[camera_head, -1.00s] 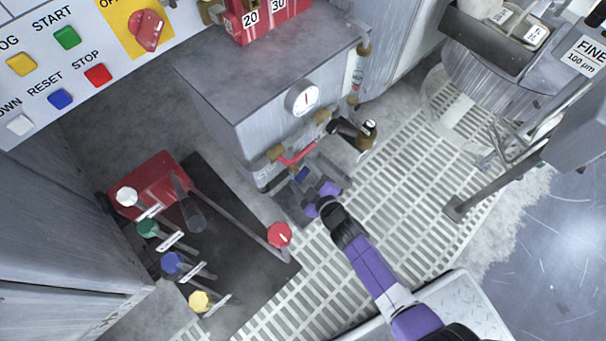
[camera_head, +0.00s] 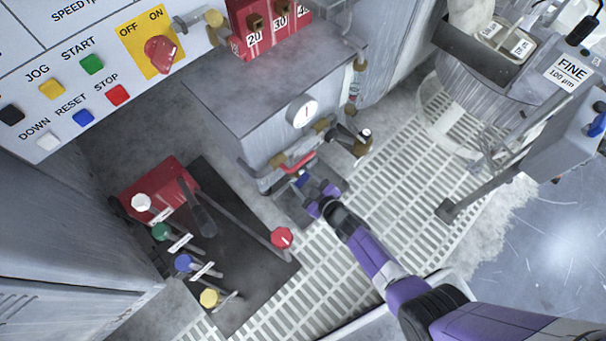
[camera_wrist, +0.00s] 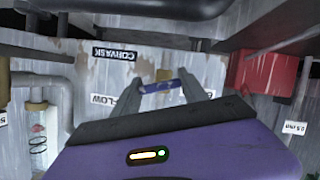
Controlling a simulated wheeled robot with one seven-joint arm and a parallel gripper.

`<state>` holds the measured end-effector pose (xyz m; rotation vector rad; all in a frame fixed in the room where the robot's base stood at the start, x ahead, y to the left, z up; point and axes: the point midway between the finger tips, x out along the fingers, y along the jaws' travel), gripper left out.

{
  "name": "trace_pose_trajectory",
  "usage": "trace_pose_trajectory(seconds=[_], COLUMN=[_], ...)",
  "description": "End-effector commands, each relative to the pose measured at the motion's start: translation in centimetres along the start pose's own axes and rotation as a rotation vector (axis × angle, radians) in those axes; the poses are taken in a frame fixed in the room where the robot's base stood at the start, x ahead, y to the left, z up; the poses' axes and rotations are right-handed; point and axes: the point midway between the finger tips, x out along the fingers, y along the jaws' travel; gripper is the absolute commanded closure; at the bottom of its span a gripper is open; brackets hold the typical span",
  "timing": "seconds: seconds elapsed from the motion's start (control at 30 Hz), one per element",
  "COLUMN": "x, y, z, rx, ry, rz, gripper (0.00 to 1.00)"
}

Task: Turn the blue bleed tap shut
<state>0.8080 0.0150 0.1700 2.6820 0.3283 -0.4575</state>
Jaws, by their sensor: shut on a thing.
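The blue bleed tap (camera_head: 302,180) is a small blue handle low on the front of the grey cabinet, below a red-handled pipe. In the wrist view its blue bar (camera_wrist: 160,86) lies crosswise between my two fingertips, slightly tilted, with a brass-coloured stem behind it. My gripper (camera_head: 316,192) reaches the tap from the lower right in the head view. In the wrist view my gripper (camera_wrist: 160,90) is shut on the bar, one finger at each end.
A red-handled pipe (camera_head: 298,162) and a gauge (camera_head: 302,111) are just above. A black-handled valve (camera_head: 350,138) projects at the right. Several coloured knobs, including another blue one (camera_head: 183,262), stand at lower left, with a red knob (camera_head: 282,238) nearer. Grated floor (camera_head: 390,215) is open at right.

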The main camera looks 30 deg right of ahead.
Motion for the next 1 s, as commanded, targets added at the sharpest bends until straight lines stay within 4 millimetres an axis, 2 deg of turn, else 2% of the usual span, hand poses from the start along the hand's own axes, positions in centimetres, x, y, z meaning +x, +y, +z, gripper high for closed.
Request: trace_pose_trajectory(seconds=[0.03, 0.4, 1.0], x=[-0.18, -0.08, -0.02], y=[0.29, 0.08, -0.08], z=[-0.5, -0.04, 0.05], rx=[0.032, 0.256, 0.34], ry=[-0.001, 0.0, 0.001], rz=[-0.014, -0.105, -0.142], gripper=[0.9, 0.9, 0.9])
